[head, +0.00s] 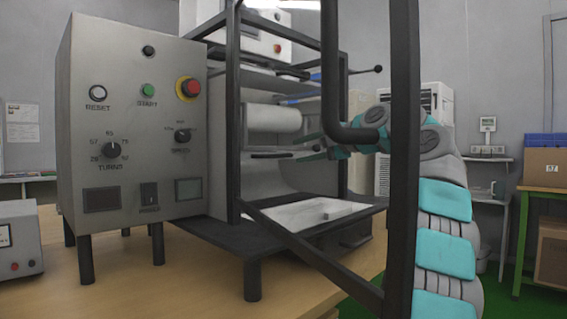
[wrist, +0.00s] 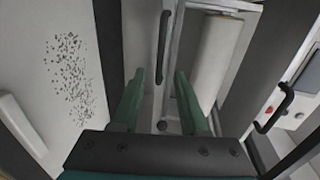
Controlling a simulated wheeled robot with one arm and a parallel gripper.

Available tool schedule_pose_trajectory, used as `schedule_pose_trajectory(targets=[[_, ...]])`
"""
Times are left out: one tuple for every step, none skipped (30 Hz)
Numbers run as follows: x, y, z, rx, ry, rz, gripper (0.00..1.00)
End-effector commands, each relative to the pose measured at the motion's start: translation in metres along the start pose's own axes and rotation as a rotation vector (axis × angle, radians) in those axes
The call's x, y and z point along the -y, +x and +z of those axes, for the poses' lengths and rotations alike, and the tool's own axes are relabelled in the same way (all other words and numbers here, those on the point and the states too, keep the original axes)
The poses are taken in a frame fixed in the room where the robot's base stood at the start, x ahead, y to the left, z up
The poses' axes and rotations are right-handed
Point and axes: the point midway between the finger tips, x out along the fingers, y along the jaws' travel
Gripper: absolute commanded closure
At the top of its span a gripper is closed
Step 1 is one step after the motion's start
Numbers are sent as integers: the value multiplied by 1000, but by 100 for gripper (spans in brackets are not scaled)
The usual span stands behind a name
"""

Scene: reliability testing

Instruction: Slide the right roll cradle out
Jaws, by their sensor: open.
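My gripper (head: 304,146) reaches in from the right, inside the machine's dark frame, with its fingers pointing left. In the wrist view my gripper (wrist: 160,76) is open, with a green finger on each side. A dark bar handle (wrist: 164,40) lies ahead, lined up with the gap between the fingers; I cannot tell if its near end is between them. A white roll (head: 272,118) lies level in the machine above the fingers; it also shows in the wrist view (wrist: 216,60), right of the handle. I cannot make out which part is the right cradle.
A dark frame post (head: 403,150) stands in front of my arm. The grey control panel (head: 133,130) is at left. A flat tray (head: 372,208) with white material lies below the gripper. In the wrist view another dark handle (wrist: 272,110) is at right and a speckled white sheet (wrist: 70,80) at left.

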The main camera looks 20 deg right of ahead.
Motion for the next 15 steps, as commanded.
schedule_pose_trajectory(targets=[[0, 5, -1, -1, -1, 1, 56], [0, 9, -1, -1, -1, 2, 56], [-1, 15, -1, -1, -2, 3, 56], [-1, 20, -1, 0, -1, 4, 56], [-2, 25, -1, 0, 0, 5, 56], [-1, 30, -2, -1, 0, 4, 56], [-1, 33, -2, -1, 0, 4, 56], [0, 37, -2, -1, 0, 3, 56], [0, 42, -2, -2, 0, 2, 56], [0, 46, -1, -2, 0, 2, 56], [0, 49, -1, -1, -1, 2, 56], [0, 54, -1, -2, -2, 2, 56], [0, 58, -1, -2, -2, 3, 56], [0, 60, -1, -1, -1, 2, 56], [0, 63, -1, -1, 0, 2, 56]])
